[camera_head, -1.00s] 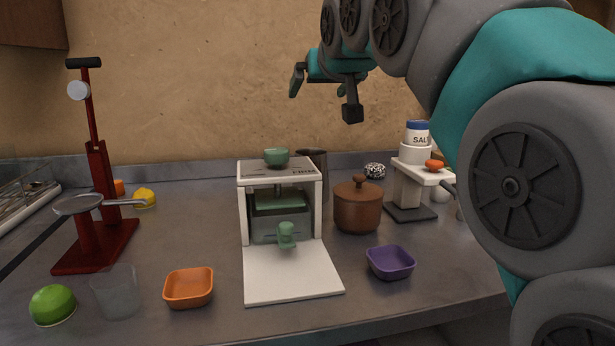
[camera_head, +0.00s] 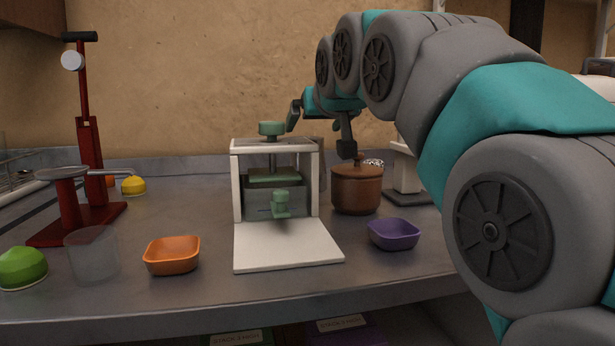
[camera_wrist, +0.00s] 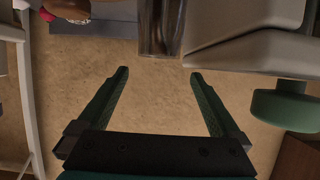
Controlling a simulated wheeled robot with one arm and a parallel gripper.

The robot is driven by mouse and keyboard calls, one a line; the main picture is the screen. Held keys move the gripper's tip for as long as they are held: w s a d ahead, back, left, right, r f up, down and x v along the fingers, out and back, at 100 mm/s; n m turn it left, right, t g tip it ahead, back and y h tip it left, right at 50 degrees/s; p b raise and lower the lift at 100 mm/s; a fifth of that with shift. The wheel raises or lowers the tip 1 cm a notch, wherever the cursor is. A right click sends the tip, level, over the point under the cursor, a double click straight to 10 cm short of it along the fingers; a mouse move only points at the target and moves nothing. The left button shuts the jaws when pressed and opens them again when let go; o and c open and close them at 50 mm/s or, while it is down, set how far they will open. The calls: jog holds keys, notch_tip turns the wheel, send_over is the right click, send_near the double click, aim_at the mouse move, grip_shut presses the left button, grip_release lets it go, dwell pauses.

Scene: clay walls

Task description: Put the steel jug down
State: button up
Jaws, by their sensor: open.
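The steel jug (camera_head: 323,166) is a dark grey metal vessel behind the right side of the white press, between it and the brown pot. The press hides much of it, and I cannot see its base. In the wrist view its shiny side (camera_wrist: 160,28) shows at the top middle, beyond my fingertips. My gripper (camera_head: 319,132) is above and around the level of the jug's top in the head view. In the wrist view my gripper (camera_wrist: 159,73) is open, with nothing between its green fingers, apart from the jug.
The white press (camera_head: 288,245) with green knobs stands close to the jug. A brown lidded pot (camera_head: 357,190) is at its right. A purple bowl (camera_head: 393,234), an orange bowl (camera_head: 172,255), a clear cup (camera_head: 92,254) and a red lever stand (camera_head: 91,160) occupy the counter (camera_head: 200,210).

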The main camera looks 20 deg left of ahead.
aim_at(309, 137)
jog(key=x, duration=0.7)
jog(key=shift+d+f+b, duration=0.1)
jog(key=shift+f+b, duration=0.2)
grip_shut()
dwell(0.6)
